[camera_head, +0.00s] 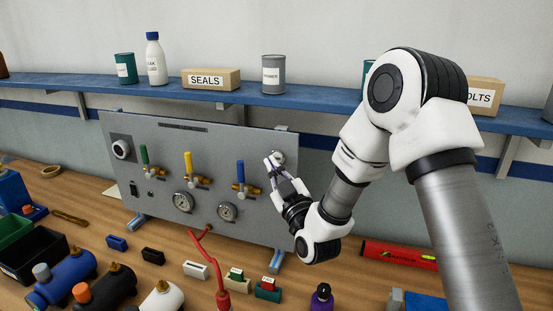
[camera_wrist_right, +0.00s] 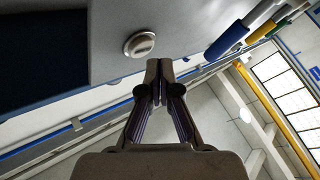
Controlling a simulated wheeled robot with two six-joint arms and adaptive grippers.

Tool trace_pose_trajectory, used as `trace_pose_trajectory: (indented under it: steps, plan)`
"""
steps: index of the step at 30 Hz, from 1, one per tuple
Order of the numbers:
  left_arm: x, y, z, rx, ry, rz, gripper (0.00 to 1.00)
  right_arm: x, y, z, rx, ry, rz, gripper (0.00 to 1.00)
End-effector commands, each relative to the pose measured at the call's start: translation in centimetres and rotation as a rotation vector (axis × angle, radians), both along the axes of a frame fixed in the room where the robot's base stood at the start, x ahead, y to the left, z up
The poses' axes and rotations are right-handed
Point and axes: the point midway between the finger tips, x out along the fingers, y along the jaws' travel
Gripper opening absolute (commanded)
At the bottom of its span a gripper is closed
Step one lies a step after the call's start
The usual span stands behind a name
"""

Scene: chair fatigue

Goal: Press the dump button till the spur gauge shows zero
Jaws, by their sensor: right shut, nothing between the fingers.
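The grey panel (camera_head: 130,160) stands upright on the bench. It carries two round gauges, a left one (camera_head: 183,202) and a right one (camera_head: 228,212); their needles and labels are too small to read. A round silver button (camera_wrist_right: 140,44) is on the panel face in the right wrist view. In the head view it is at the panel's upper right (camera_head: 279,156), partly behind my fingers. My right gripper (camera_head: 272,163) is shut and empty, its fingertips (camera_wrist_right: 160,66) beside the button. I cannot tell whether they touch it. My left gripper is not in view.
Green, yellow and blue lever valves (camera_head: 188,165) stick out of the panel left of my gripper. A blue shelf (camera_head: 330,101) with cans and boxes runs above. A red hose (camera_head: 218,262), tanks and small blocks lie on the bench in front.

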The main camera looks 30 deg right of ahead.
Motion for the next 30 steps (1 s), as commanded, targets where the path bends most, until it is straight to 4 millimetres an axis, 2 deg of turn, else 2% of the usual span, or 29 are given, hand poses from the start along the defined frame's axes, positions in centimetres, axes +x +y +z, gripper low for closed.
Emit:
trace_pose_trajectory:
  steps: [30]
  plan:
    - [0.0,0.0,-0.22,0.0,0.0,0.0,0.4,0.55,-0.63,0.04,0.0,0.0,0.0,0.0]
